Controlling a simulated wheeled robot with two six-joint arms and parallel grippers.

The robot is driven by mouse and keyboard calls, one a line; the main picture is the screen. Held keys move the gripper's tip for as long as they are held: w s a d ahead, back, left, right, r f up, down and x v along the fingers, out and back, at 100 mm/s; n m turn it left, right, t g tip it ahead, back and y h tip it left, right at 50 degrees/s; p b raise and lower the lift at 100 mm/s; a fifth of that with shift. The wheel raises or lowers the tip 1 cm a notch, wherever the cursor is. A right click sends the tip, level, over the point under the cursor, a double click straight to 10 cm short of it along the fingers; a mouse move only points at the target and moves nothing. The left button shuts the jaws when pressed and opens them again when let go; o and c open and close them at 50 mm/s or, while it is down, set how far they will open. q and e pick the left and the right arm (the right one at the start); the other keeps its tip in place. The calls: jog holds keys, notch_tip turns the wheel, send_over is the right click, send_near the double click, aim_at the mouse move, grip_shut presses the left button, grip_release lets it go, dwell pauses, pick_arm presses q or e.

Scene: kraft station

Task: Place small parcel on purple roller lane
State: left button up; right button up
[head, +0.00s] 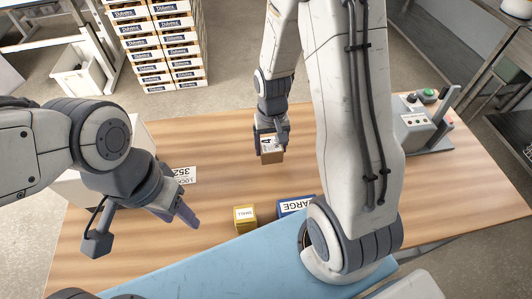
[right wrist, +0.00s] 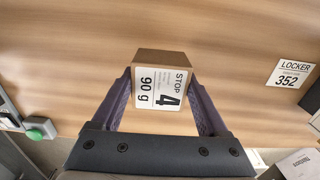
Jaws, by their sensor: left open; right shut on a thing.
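The small parcel (head: 271,157) is a brown box with a white label on top. In the right wrist view the parcel (right wrist: 161,79) shows a label reading STOP 4, 90 g. My right gripper (head: 271,138) is shut on it, with one finger on each side, over the middle of the wooden table. I cannot tell the height of the parcel above the table. My left gripper (head: 141,230) is open and empty over the table's left part. I see no purple roller lane in either view.
A yellow box (head: 245,217) marked SMALL and a blue box (head: 294,206) marked LARGE stand at the table's near edge. A LOCKER 352 label (head: 185,175) lies left. A grey device with a green button (head: 428,95) stands right. The wooden table (head: 222,140) is bare around the parcel.

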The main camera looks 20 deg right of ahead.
jog(key=shift+w+a+f, duration=0.5)
jog(key=shift+a, duration=0.15)
notch_tip(320, 180, down, 4)
jog(key=shift+r+p, duration=0.15)
jog(key=shift+p, duration=0.4)
jog(key=shift+w+f, duration=0.1)
jog(key=shift+f, duration=0.1)
jog(key=shift+f, duration=0.15)
jog(key=o, duration=1.3)
